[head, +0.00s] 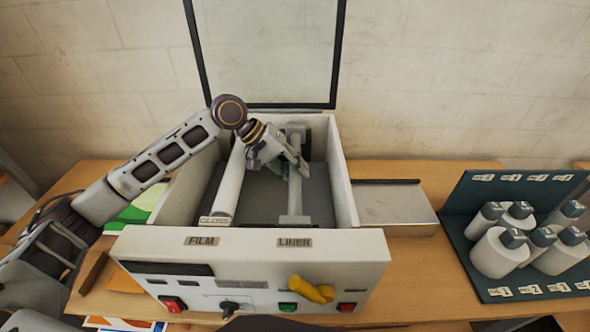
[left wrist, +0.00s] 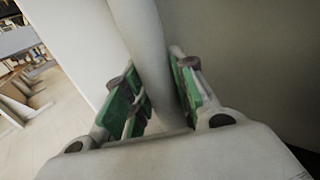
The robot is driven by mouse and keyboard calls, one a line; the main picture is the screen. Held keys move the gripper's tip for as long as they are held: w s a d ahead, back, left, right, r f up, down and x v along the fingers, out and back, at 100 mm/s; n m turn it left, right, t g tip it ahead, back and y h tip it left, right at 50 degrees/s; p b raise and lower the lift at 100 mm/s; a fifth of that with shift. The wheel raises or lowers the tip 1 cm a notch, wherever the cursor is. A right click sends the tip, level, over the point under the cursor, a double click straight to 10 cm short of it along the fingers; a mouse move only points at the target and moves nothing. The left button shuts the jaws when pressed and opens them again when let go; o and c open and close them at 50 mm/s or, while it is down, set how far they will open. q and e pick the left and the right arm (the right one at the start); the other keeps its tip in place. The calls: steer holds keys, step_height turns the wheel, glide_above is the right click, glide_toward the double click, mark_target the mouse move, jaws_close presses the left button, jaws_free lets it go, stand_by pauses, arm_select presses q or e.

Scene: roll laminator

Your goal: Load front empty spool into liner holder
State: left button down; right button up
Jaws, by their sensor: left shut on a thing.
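The laminator (head: 250,262) stands open, with its FILM label (head: 201,241) on the left and LINER label (head: 294,242) on the right. A narrow pale grey spool (head: 295,196) lies lengthwise inside on the liner side, its near end at a grey block (head: 295,220) behind the LINER label. I cannot tell whether its ends are seated. My left gripper (head: 289,166) reaches into the bay and is shut on the spool. In the left wrist view, the pale tube (left wrist: 148,50) passes between the green-padded fingers (left wrist: 158,100). My right gripper is not in view.
A thick white film roll (head: 229,185) lies left of the spool. The glass lid (head: 266,50) is raised behind. A yellow handle (head: 312,290) sticks out in front. A grey side tray (head: 395,203) and a dark rack with several white bottles (head: 498,252) are on the right.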

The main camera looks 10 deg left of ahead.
arm_select(q)
steer(key=shift+f, duration=0.3)
steer(key=c, duration=1.2)
jaws_free()
steer(key=shift+o, duration=0.2)
steer(key=shift+r, duration=0.1)
steer(key=shift+a+r, duration=0.15)
steer(key=shift+r, duration=0.25)
steer(key=v, duration=1.1)
steer(key=shift+a+r+b, duration=0.2)
steer(key=shift+r+b, duration=0.05)
steer(key=shift+b, duration=0.05)
